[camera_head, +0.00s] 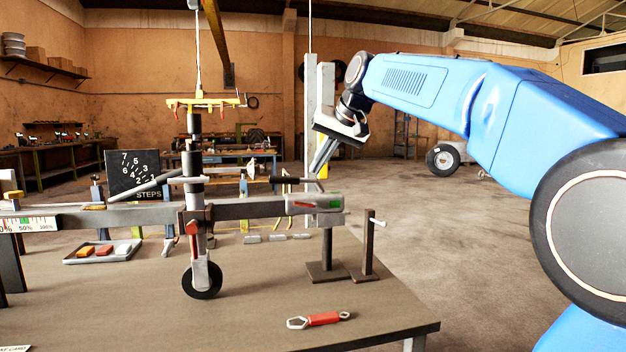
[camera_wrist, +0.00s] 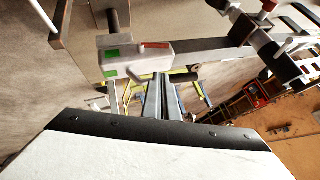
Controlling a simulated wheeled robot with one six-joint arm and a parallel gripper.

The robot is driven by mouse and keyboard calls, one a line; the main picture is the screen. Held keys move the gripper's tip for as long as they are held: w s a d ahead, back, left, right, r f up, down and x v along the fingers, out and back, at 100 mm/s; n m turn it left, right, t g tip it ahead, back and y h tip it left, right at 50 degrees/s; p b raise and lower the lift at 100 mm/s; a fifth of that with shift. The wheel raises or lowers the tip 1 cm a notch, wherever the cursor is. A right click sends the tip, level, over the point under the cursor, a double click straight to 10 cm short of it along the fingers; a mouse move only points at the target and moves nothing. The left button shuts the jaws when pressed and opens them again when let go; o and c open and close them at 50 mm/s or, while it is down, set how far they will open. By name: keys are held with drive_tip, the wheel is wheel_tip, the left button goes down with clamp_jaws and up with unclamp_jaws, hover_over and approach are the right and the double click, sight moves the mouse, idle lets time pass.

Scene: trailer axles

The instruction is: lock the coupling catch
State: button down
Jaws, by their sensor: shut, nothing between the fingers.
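The coupling head (camera_head: 314,203) is a grey block at the right end of the grey drawbar (camera_head: 250,208), with green and red marks on it. In the wrist view the coupling head (camera_wrist: 133,58) shows two green patches and a red-orange strip on top, and a short grey bar (camera_wrist: 142,76) sticks out at its near side. I cannot tell which part is the catch or how it is set. My gripper (camera_head: 317,172) is shut and empty, pointing down just above the coupling head. In the wrist view its fingers (camera_wrist: 165,98) lie together, apart from the coupling head as far as I can see.
A jockey wheel (camera_head: 202,278) on a post with a red clamp carries the drawbar. A dark stand (camera_head: 328,270) is under the coupling, with a pin post (camera_head: 368,245) beside it. A red-handled wrench (camera_head: 322,319) lies on the bench (camera_head: 260,310). A tray (camera_head: 103,251) holds blocks.

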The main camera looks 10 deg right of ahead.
drive_tip(key=shift+a+v, duration=0.15)
drive_tip(key=shift+v, duration=1.05)
drive_tip(key=shift+a+v, duration=0.15)
drive_tip(key=shift+v, duration=1)
drive_tip(key=shift+r, duration=0.1)
